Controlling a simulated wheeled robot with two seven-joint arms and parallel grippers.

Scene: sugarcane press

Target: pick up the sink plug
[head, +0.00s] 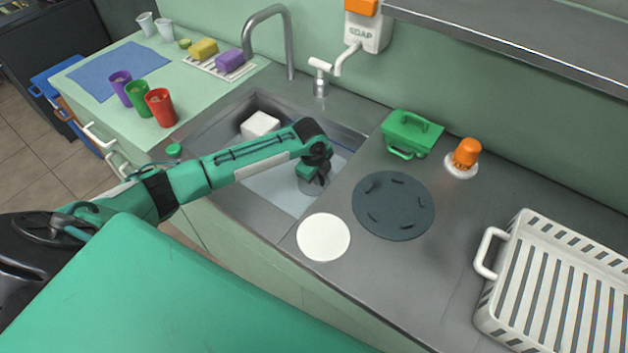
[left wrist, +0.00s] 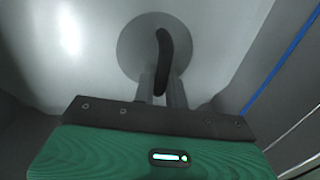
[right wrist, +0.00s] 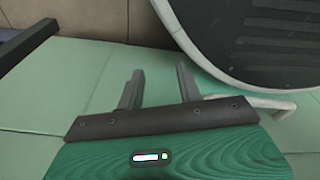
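The sink plug (left wrist: 133,45) is a grey disc with a dark upright handle (left wrist: 164,50) in the left wrist view. It is at the bottom of the sink basin (head: 275,190); whether it touches the basin floor I cannot tell. My left gripper (left wrist: 161,88) reaches down into the basin over the plug, its fingers close together on both sides of the handle. In the head view my left gripper (head: 314,180) hides most of the plug. My right gripper (right wrist: 160,80) is open and empty; it does not show clearly in the head view.
A white block (head: 260,124) sits in the basin's far left part. The faucet (head: 270,12) arches behind. A white disc (head: 323,237) and a dark round mat (head: 393,205) lie right of the sink. A green box (head: 411,132), orange-topped item (head: 466,154) and white rack (head: 490,290) stand farther right.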

